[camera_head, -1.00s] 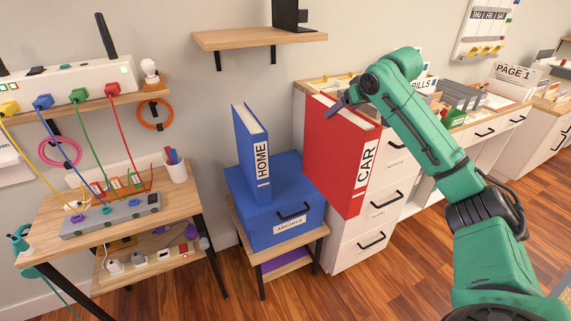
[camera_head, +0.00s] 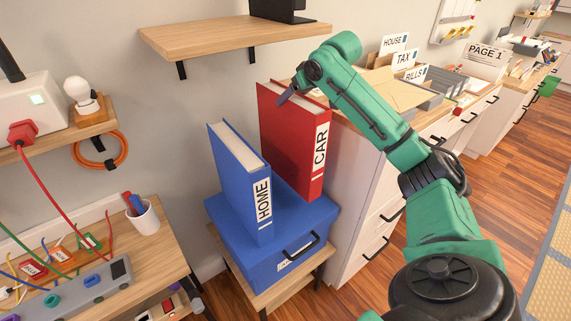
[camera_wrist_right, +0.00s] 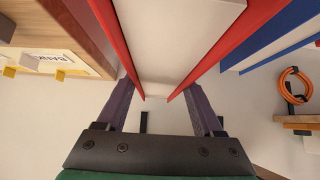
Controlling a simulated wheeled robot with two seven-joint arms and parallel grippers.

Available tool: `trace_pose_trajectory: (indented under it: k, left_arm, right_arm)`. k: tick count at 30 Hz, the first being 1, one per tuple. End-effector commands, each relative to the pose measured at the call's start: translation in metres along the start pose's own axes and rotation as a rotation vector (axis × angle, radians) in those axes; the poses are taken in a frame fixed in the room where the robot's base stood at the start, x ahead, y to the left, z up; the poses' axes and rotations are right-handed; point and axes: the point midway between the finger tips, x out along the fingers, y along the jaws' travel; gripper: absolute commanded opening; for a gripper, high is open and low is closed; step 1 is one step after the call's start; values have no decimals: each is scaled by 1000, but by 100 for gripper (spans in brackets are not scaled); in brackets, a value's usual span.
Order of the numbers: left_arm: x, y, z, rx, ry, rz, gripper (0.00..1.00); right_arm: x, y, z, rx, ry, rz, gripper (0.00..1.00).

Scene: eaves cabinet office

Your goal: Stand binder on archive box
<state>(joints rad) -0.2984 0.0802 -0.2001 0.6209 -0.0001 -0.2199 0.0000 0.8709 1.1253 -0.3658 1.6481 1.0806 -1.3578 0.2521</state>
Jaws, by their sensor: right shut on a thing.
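The red CAR binder (camera_head: 287,140) is upright, its spine label facing me. My right gripper (camera_head: 288,94) is shut on its top edge; in the right wrist view the purple fingers (camera_wrist_right: 152,92) press its two red covers. The binder is at the back right of the blue archive box (camera_head: 280,255), its lower end at the box's far top edge. I cannot tell whether it touches the lid. The blue HOME binder (camera_head: 238,185) stands upright on the box, left of the red one. My left gripper is not in view.
The box sits on a small wooden stand (camera_head: 262,297). A white drawer cabinet (camera_head: 362,205) with files on top is close on the right. A wall shelf (camera_head: 225,38) hangs above left. A wooden desk (camera_head: 165,250) with a pen cup (camera_head: 143,217) is at left.

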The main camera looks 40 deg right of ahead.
Motion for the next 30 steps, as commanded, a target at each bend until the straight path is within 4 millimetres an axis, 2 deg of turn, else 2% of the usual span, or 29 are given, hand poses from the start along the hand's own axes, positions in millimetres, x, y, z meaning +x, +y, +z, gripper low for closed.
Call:
trace_pose_trajectory:
  k: [3,12,20,21,23,30]
  left_arm:
    - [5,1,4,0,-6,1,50]
    - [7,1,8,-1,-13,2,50]
    - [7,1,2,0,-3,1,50]
    - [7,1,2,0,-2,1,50]
    - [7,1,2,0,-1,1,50]
    - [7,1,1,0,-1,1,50]
  right_arm:
    - [18,1,20,-2,-1,3,0]
    - [51,1,53,-2,1,2,0]
    - [57,1,58,-1,4,1,0]
    - [59,0,61,-1,-2,0,76]
    - [59,0,61,-1,-2,0,98]
    - [59,0,60,-1,-1,0,98]
